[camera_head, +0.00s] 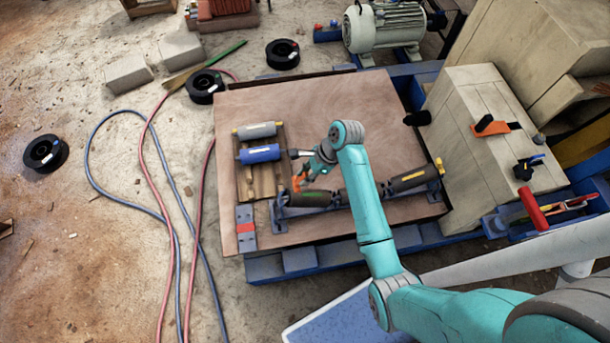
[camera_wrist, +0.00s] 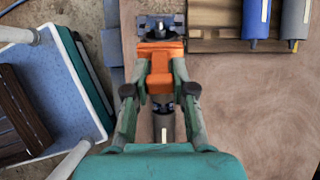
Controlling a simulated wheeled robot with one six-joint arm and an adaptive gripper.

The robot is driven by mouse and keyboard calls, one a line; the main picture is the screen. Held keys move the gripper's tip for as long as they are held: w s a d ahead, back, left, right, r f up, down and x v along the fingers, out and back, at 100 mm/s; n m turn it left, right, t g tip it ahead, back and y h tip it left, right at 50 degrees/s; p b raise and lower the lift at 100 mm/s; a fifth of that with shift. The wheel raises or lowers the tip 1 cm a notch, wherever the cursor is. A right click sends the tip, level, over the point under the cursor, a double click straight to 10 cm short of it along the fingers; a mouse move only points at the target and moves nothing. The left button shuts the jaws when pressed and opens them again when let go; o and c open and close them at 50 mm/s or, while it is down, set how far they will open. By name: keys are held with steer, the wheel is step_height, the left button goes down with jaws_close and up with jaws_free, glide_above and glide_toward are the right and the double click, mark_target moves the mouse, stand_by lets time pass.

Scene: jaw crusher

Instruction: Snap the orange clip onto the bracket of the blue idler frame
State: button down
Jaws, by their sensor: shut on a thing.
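My gripper (camera_head: 302,175) is shut on the orange clip (camera_head: 297,184), at the left end of the idler frame on the wooden board. In the wrist view my gripper (camera_wrist: 160,82) has its two fingers on either side of the orange clip (camera_wrist: 161,68). The blue idler frame (camera_head: 282,212) carries dark rollers (camera_head: 309,198) in a row. Its bluish-grey end bracket (camera_wrist: 160,27) lies just beyond the clip in the wrist view. Whether clip and bracket touch, I cannot tell. My arm hides part of the frame's middle.
A small pallet (camera_head: 250,187) beside the frame holds a grey roller (camera_head: 257,130) and a blue roller (camera_head: 260,153). The board (camera_head: 320,105) is clear behind my arm. A wooden block (camera_head: 470,105) with clamps stands at right. Hoses (camera_head: 150,135) cross the floor at left.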

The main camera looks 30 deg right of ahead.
mark_target(297, 183)
steer(key=shift+f, duration=0.1)
steer(key=shift+x, duration=2.85)
steer(key=shift+x, duration=1.3)
steer(key=shift+v, duration=1)
steer(key=shift+a, duration=0.1)
steer(key=shift+x, duration=0.95)
stand_by(0.6)
steer(key=c, duration=0.9)
jaws_free()
